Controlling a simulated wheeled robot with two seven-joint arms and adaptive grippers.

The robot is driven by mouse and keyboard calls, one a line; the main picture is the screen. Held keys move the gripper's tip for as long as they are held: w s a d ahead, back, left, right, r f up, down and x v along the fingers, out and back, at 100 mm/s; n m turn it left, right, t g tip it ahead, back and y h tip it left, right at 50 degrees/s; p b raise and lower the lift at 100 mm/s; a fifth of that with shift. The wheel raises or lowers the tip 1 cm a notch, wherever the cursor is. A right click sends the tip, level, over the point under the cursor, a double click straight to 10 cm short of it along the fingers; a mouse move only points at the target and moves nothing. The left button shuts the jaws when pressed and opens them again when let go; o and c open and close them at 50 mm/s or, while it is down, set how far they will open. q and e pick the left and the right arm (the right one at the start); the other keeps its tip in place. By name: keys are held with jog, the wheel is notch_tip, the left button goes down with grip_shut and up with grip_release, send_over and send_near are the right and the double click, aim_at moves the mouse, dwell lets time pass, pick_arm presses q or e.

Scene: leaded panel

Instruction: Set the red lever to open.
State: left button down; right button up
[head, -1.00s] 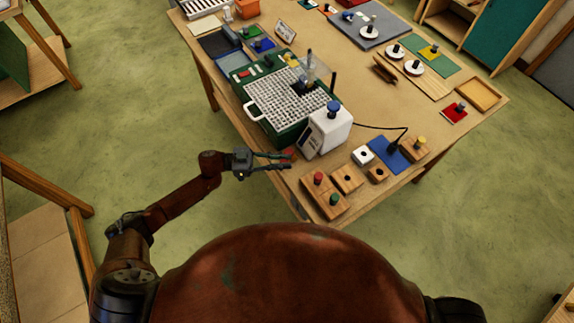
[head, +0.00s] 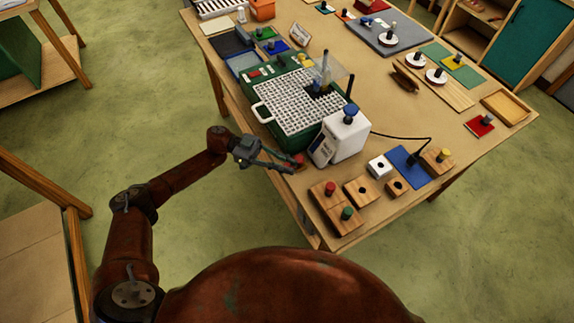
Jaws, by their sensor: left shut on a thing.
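The red lever (head: 299,158) shows as a small red piece at the near side of the green machine with the white grid top (head: 299,103), just left of the white box with the blue knob. My left gripper (head: 290,166) reaches in from the left at the table's near left edge. Its fingers are shut on the red lever, and they partly hide it. The lever's exact angle and any open mark are too small to tell. My right gripper is not in view.
The white box (head: 341,138) with a blue knob stands close to the right of my left gripper. Wooden blocks with coloured knobs (head: 333,205) sit near the front corner. A blue mat (head: 407,162) lies behind them.

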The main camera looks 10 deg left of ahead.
pick_arm(q)
jog(key=c, duration=1.8)
grip_release()
jog(key=v, duration=1.2)
jog(key=shift+s, duration=0.1)
